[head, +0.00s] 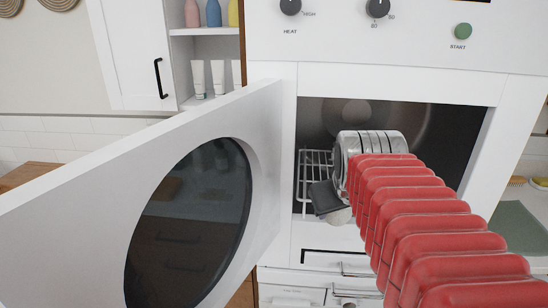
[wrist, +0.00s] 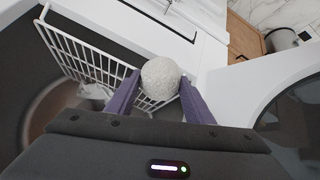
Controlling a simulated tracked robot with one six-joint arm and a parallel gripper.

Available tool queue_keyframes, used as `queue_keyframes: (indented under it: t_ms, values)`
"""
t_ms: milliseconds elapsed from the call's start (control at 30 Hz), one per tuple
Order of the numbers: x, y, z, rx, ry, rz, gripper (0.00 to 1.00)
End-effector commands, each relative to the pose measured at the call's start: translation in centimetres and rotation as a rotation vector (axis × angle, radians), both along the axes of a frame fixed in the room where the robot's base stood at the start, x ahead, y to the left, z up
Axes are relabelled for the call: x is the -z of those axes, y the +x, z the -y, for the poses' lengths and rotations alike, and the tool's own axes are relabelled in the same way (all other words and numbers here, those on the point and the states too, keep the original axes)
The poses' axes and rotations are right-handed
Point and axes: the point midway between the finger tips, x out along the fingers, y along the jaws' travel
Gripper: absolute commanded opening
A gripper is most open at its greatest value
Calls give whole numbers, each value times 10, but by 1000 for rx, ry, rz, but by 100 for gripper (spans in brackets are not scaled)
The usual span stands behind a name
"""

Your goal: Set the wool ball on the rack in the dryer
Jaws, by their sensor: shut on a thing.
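The white wool ball (wrist: 160,76) is held between the two purple fingers of my gripper (wrist: 158,95) in the wrist view. In the head view the ball (head: 341,216) shows only in part, below the dark gripper (head: 326,197) at the dryer opening. My gripper is shut on it. The white wire rack (head: 311,172) is inside the dryer (head: 400,87), to the left of my arm. In the wrist view the rack (wrist: 72,52) lies beside and behind the ball. I cannot tell whether the ball touches the rack.
The dryer door (head: 235,110) stands open to the left, with a round dark window. The opening's frame (head: 478,150) is close on the right of my arm. A shelf (head: 205,31) with bottles and tubes is at the back left. A green mat (head: 522,232) lies at the right.

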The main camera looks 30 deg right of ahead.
Motion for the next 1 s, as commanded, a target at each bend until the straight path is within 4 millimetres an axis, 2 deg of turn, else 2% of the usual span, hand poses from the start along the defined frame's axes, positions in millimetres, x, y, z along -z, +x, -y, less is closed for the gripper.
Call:
queue_keyframes:
  t_ms: [800,1000]
  values:
    - [0,90,62,-3,1,0,18]
    - [0,106,73,-3,0,0,18]
